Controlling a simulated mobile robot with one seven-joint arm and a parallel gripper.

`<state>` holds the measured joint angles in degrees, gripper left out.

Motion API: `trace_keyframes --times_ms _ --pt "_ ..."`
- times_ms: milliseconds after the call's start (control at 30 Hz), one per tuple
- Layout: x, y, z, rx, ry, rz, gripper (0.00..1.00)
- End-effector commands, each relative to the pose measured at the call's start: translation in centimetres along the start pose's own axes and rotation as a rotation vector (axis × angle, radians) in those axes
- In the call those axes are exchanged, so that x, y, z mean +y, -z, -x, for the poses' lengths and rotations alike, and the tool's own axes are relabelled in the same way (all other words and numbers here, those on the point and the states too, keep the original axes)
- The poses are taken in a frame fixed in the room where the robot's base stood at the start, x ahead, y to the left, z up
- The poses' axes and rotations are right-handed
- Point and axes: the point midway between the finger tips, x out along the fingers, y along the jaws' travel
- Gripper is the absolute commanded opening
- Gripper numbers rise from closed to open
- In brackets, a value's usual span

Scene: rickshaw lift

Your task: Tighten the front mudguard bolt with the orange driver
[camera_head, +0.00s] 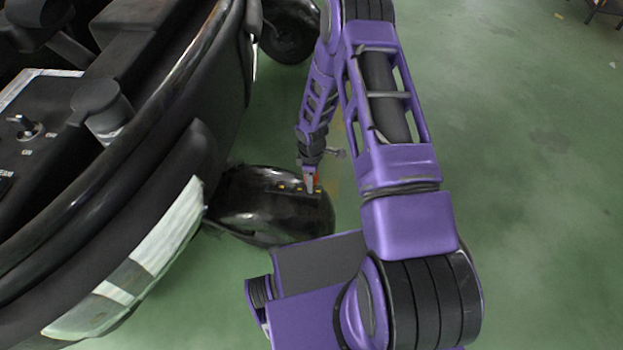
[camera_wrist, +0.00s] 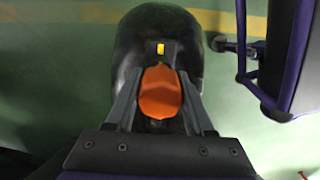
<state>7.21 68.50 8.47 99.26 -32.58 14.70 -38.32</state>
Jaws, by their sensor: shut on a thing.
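The orange driver (camera_head: 313,181) is held by my gripper (camera_head: 311,171) above the black front mudguard (camera_head: 262,214). In the wrist view the driver's rounded orange handle (camera_wrist: 160,93) sits between the two dark fingers of my gripper (camera_wrist: 159,84), which are shut on it. Several small yellow marks, seemingly bolt heads (camera_head: 282,186), lie along the top of the mudguard. In the wrist view one yellow bolt head (camera_wrist: 160,47) shows just beyond the driver on the mudguard (camera_wrist: 135,45). The driver's tip is hidden under its handle, so I cannot tell whether it touches a bolt.
The rickshaw's dark body (camera_head: 160,110) fills the left, with a pale panel (camera_head: 140,250) on its side. Another black wheel or guard (camera_head: 290,40) stands at the back.

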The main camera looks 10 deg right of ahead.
Motion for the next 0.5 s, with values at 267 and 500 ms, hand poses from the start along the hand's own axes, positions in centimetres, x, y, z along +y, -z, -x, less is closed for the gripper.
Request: trace_keyframes --times_ms 267,500 --pt "0.02 0.01 -0.31 0.000 -0.001 0.000 0.00" --pt "0.03 0.01 -0.81 0.000 -0.001 0.000 0.00"
